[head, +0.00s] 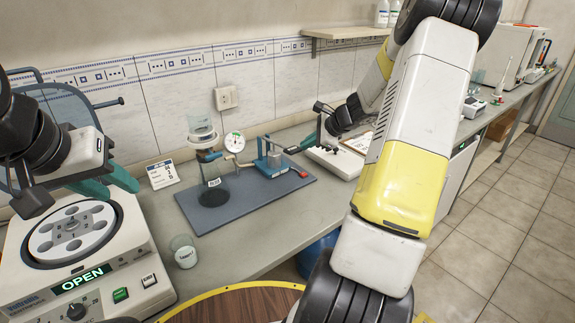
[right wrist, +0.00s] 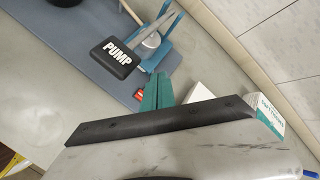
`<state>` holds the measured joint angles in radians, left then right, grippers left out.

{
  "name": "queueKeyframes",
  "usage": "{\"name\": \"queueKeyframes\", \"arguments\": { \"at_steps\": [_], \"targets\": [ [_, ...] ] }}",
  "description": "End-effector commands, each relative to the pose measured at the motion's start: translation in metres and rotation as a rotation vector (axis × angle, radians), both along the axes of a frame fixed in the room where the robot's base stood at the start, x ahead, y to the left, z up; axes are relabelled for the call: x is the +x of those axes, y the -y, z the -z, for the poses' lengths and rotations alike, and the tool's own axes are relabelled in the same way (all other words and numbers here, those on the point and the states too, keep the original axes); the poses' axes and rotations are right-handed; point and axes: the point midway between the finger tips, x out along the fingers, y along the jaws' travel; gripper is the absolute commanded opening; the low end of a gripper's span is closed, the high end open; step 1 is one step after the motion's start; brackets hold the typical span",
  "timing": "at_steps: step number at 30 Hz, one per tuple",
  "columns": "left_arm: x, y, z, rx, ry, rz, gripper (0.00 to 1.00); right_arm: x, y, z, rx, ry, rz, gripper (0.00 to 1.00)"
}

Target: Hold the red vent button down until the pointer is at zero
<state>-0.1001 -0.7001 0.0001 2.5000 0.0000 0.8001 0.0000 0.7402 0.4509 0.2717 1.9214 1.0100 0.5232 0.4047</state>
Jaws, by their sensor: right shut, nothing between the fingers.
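The red piece (head: 302,173), which I take to be the vent button, is at the right end of the blue pump (head: 268,158) on the blue-grey mat (head: 262,203). In the right wrist view a small red patch (right wrist: 138,94) shows beside my fingertips, partly hidden by them. My right gripper (head: 294,149) is shut and empty, above and behind the red piece; contact cannot be told. The round white gauge (head: 234,141) stands left of the pump; its pointer is too small to read.
A glass flask (head: 212,192) stands on the mat, left of the gauge. A black PUMP block (right wrist: 117,57) shows in the right wrist view. A small beaker (head: 184,252) stands at the bench front. The mat's front right is clear.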

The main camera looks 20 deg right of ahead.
Motion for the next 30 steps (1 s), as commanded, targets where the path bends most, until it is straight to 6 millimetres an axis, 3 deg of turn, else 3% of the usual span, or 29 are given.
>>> {"name": "queueKeyframes", "arguments": {
  "at_steps": [15,30],
  "targets": [
    [0.000,0.000,0.000,0.000,0.000,0.000,0.36,-0.001,0.000,0.068,0.003,-0.001,0.001,0.00],
    [0.000,0.000,0.000,0.000,0.000,0.000,0.36,-0.001,0.000,0.079,0.001,-0.001,0.000,0.00]
  ]
}}
